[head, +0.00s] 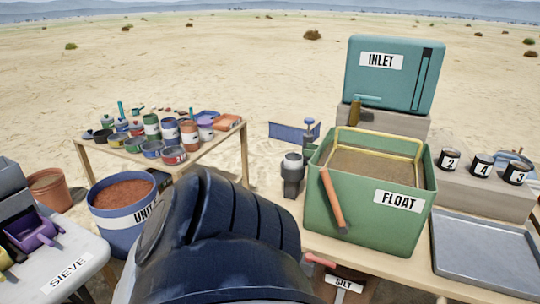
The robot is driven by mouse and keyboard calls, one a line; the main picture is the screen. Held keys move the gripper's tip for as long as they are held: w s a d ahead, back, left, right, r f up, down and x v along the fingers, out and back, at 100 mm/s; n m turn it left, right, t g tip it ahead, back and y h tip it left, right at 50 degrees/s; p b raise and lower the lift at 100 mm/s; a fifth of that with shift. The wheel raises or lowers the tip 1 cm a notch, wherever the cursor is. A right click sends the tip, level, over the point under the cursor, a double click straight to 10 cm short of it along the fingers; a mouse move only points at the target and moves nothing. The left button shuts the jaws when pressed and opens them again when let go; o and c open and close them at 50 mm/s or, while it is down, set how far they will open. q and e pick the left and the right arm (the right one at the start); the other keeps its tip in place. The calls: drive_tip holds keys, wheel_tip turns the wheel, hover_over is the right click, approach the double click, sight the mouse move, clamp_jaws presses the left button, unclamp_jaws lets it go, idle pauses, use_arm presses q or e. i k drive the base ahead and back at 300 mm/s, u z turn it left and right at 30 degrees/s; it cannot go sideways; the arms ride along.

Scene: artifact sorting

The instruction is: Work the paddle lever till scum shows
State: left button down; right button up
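The green FLOAT tank (330,160) stands on a wooden table at the right. The paddle lever (333,200), an orange-handled bar, hangs tilted against the left part of its front. A yellow frame (420,150) runs around the top opening. Inside is a flat brown surface (375,166); I cannot tell whether any of it is scum. A dark blue part of my own arm fills the lower middle, left of the tank and apart from the lever. Neither gripper shows, and nothing is seen touching the lever.
A teal INLET tank (391,75) stands on a block behind. A metal tray (485,262) and numbered cups (482,167) are at right. A grey pump-like thing (292,175) stands left of FLOAT. A blue UNIT bucket (122,222) and a table of cans (215,153) are at left.

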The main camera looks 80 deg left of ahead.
sight(343, 225)
drive_tip(key=z, duration=0.05)
drive_tip(key=k, duration=0.25)
drive_tip(key=u, duration=1.3)
